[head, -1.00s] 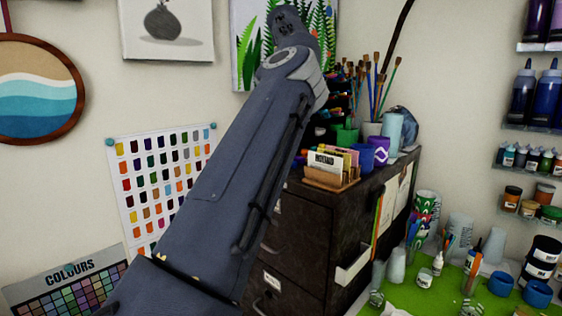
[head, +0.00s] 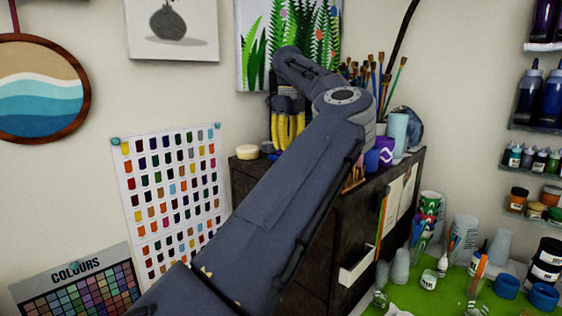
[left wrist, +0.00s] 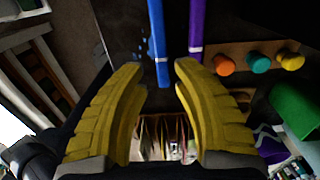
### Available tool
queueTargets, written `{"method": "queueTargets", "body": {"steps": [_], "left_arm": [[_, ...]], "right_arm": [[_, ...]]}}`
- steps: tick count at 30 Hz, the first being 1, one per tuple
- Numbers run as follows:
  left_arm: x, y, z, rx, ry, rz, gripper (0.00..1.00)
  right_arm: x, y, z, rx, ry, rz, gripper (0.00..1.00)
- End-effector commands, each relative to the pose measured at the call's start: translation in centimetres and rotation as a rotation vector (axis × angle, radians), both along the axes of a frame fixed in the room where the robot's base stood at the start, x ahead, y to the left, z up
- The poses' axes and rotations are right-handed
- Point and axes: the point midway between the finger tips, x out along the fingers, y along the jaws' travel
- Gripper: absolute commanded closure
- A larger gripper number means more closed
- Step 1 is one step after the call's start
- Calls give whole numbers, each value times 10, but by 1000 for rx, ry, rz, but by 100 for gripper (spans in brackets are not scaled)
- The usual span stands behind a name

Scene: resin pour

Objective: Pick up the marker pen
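In the left wrist view, a blue marker pen (left wrist: 159,45) and a purple marker pen (left wrist: 195,30) lie side by side on a dark surface. The frames do not show which one the task means. My left gripper (left wrist: 158,70) is open, with its yellow fingers on either side of the blue pen's near end. I cannot tell whether they touch it. In the head view, the left gripper (head: 287,143) points down over the dark cabinet (head: 318,250), and my arm hides the pens. My right gripper is not in view.
In the left wrist view, a wooden holder (left wrist: 240,47) with orange, teal and yellow caps is right of the pens. A green cup (left wrist: 296,105) is nearby. A card holder (left wrist: 160,140) lies below the fingers. In the head view, brushes (head: 380,75) stand behind my arm.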

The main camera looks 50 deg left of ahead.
Motion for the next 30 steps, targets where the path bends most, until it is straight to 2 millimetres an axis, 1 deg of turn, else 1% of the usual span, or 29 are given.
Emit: {"method": "queueTargets", "body": {"steps": [9, 12, 16, 23, 24, 30], "left_arm": [[2, 4, -36, 0, 2, 1, 71], [2, 4, -45, 0, 1, 1, 71], [2, 4, -50, 1, 0, 0, 71], [2, 4, -51, 1, 0, -1, 71], [2, 4, -51, 0, 0, 0, 69], [2, 4, -51, 0, 0, 0, 92]], "right_arm": [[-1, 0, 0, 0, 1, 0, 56], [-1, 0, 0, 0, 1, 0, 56], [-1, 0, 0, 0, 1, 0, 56], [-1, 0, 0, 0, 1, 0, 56], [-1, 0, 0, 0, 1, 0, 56], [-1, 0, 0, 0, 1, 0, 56]]}}
